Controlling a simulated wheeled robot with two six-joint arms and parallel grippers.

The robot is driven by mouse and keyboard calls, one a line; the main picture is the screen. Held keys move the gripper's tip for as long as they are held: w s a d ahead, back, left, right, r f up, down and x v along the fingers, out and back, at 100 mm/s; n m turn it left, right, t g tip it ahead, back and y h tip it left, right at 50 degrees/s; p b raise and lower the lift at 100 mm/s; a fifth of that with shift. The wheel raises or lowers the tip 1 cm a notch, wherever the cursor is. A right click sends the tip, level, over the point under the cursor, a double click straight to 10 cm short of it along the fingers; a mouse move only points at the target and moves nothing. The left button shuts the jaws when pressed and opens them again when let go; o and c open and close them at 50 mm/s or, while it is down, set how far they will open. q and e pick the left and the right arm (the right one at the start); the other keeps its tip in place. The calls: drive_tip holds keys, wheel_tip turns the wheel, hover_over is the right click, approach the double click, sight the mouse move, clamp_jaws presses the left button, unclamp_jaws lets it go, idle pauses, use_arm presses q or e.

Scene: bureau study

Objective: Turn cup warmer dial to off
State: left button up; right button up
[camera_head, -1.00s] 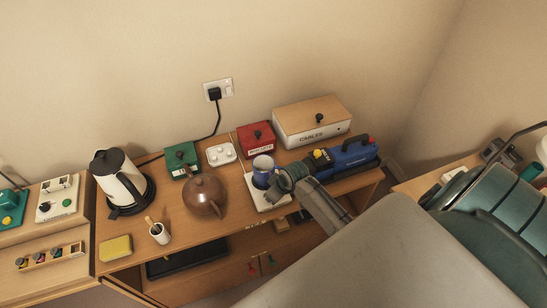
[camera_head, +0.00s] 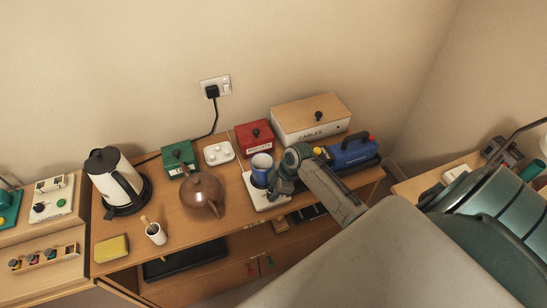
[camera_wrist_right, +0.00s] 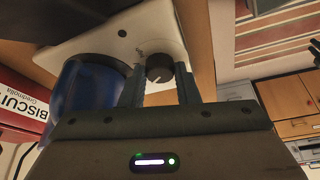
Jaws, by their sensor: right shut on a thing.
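The cup warmer (camera_head: 262,204) is a white plate on the wooden desk, with a blue mug (camera_head: 261,168) standing on it. In the right wrist view, the white cup warmer (camera_wrist_right: 100,38) fills the upper left, and the blue mug (camera_wrist_right: 88,88) is left of my fingers. The black dial (camera_wrist_right: 159,66) has a white pointer line. My right gripper (camera_head: 276,189) is at the warmer's right side and hides the dial in the head view. In the wrist view, my right gripper (camera_wrist_right: 160,82) is shut on the dial, one finger on each side. My left gripper is not in view.
A brown teapot (camera_head: 202,194) stands left of the warmer. A kettle (camera_head: 117,182) stands farther left.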

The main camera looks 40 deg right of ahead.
drive_tip(key=shift+n, duration=0.3)
drive_tip(key=o, duration=1)
drive_tip(key=shift+c, duration=0.2)
drive_tip(key=b+v, duration=0.3)
drive_tip(key=v, duration=0.7)
drive_tip(key=shift+d+r, duration=0.15)
drive_tip(key=shift+r, duration=0.25)
drive_tip(key=shift+w, duration=0.1)
drive_tip(key=shift+f+b, duration=0.1)
drive_tip(key=shift+b, duration=0.2)
